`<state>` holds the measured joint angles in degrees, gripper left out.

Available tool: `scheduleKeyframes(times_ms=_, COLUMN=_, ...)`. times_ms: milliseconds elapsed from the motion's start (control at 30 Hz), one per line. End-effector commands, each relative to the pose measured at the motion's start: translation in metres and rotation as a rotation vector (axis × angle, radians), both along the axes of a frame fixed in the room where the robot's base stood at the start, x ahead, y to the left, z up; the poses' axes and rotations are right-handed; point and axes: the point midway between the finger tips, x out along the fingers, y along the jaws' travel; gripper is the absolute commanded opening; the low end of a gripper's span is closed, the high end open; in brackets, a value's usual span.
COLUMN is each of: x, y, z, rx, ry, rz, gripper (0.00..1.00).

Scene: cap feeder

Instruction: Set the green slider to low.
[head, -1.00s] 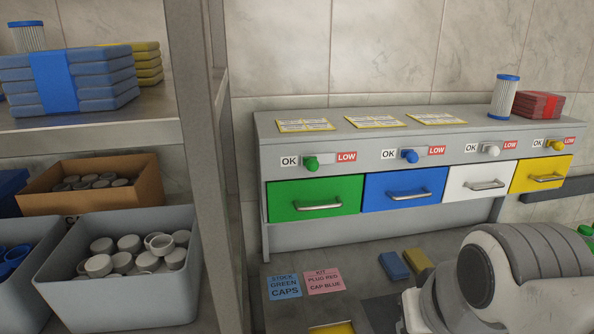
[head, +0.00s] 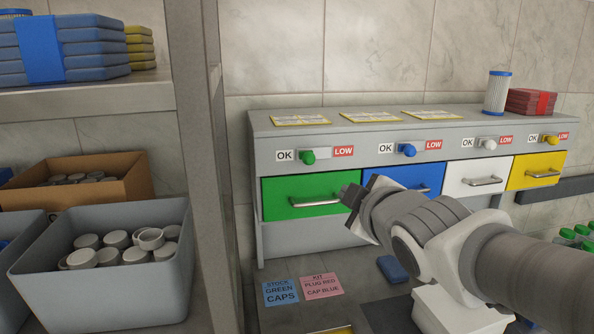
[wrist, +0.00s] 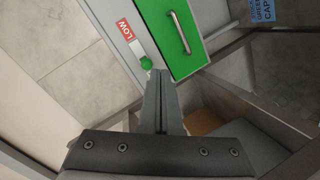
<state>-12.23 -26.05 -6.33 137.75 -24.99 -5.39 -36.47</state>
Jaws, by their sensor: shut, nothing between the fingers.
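The green slider knob (head: 308,157) sits above the green drawer (head: 285,211), at the OK end of its slot, beside the OK label (head: 285,156) and away from the red LOW label (head: 343,151). In the wrist view the green knob (wrist: 146,63) is just beyond my fingertips, with the LOW label (wrist: 125,31) further along the slot. My gripper (wrist: 160,75) is shut and empty there, and whether it touches the knob is unclear. In the head view my gripper (head: 352,192) is in front of the right part of the green drawer.
Blue (head: 408,150), white (head: 489,144) and yellow (head: 550,139) sliders line the same panel. The green drawer's handle (head: 316,201) sticks out below. A grey shelf post (head: 206,180) stands to the left, with a grey bin of caps (head: 105,290) beside it.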

Motion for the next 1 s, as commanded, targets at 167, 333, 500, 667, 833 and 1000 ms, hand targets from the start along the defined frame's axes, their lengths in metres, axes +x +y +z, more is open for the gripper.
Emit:
scheduleKeyframes(times_ms=167, x=0.016, y=0.03, z=0.007, rx=-0.132, ry=-0.157, rz=0.148, gripper=0.0)
scheduleKeyframes(times_ms=333, x=0.022, y=0.051, z=0.015, rx=-0.214, ry=-0.265, rz=0.239, gripper=0.0)
scheduleKeyframes(times_ms=500, x=0.023, y=0.061, z=0.019, rx=-0.247, ry=-0.313, rz=0.278, gripper=0.0)
scheduleKeyframes(times_ms=667, x=0.023, y=0.062, z=0.02, rx=-0.252, ry=-0.319, rz=0.283, gripper=0.0)
scheduleKeyframes(times_ms=833, x=0.023, y=0.062, z=0.02, rx=-0.25, ry=-0.318, rz=0.281, gripper=0.0)
scheduleKeyframes(times_ms=1000, x=0.028, y=0.063, z=0.02, rx=-0.249, ry=-0.316, rz=0.28, gripper=0.0)
